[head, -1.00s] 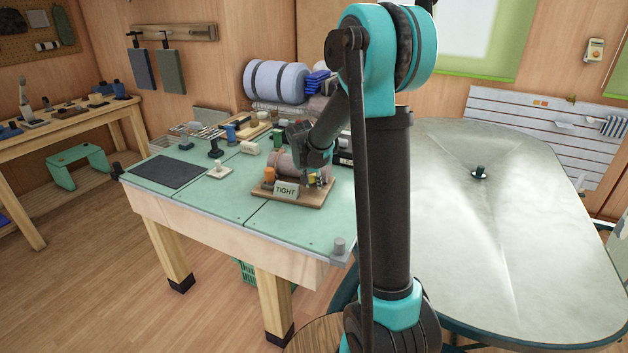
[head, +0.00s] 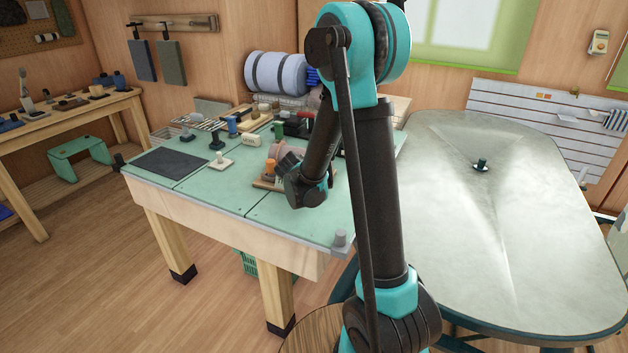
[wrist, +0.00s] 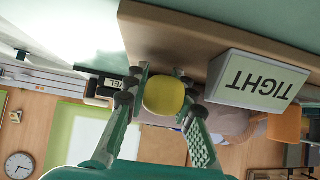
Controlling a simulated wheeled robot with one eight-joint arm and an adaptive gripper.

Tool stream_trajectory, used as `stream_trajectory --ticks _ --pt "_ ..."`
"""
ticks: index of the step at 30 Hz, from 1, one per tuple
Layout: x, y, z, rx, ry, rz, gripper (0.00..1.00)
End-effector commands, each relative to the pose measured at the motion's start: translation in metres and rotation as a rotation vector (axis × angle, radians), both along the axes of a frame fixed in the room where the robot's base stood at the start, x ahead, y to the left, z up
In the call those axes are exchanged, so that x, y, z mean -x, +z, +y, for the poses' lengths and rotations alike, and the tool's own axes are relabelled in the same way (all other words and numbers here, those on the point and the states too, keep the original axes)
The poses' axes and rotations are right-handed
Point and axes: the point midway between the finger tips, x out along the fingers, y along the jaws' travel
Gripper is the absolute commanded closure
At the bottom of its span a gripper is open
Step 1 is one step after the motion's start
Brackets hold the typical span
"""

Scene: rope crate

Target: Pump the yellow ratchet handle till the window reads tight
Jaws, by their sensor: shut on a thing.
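The yellow ratchet handle (wrist: 163,96) shows as a round knob in the wrist view, between the two green fingers of my gripper (wrist: 165,98). My gripper is shut on it. The window (wrist: 262,82) beside it reads TIGHT and appears upside down in that view. The ratchet's wooden base (wrist: 180,40) lies behind the window. In the head view my wrist and forearm hide the handle and most of the window; part of the wooden base (head: 262,184) and an orange post (head: 270,166) show left of my wrist.
The green-topped workbench (head: 205,195) holds a dark mat (head: 171,163), a white-based peg (head: 221,163) and several small items. A large pale table (head: 500,230) stands to the right.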

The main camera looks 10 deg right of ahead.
Motion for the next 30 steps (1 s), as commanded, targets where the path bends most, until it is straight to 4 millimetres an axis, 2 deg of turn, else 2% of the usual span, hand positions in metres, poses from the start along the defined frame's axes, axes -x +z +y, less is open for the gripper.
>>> stream_trajectory --ticks 7,8,12,23,30 --pt "0.0003 -0.0005 0.0002 -0.002 -0.001 0.001 1.00" --pt "0.0004 -0.0005 0.0001 -0.002 -0.001 0.001 0.72" --pt "0.0003 -0.0004 0.0002 -0.001 0.000 0.002 0.55" --pt "-0.0002 0.0007 0.0000 -0.006 0.000 0.011 0.53" --pt "-0.0013 0.0070 -0.0016 -0.061 -0.003 0.108 0.53"
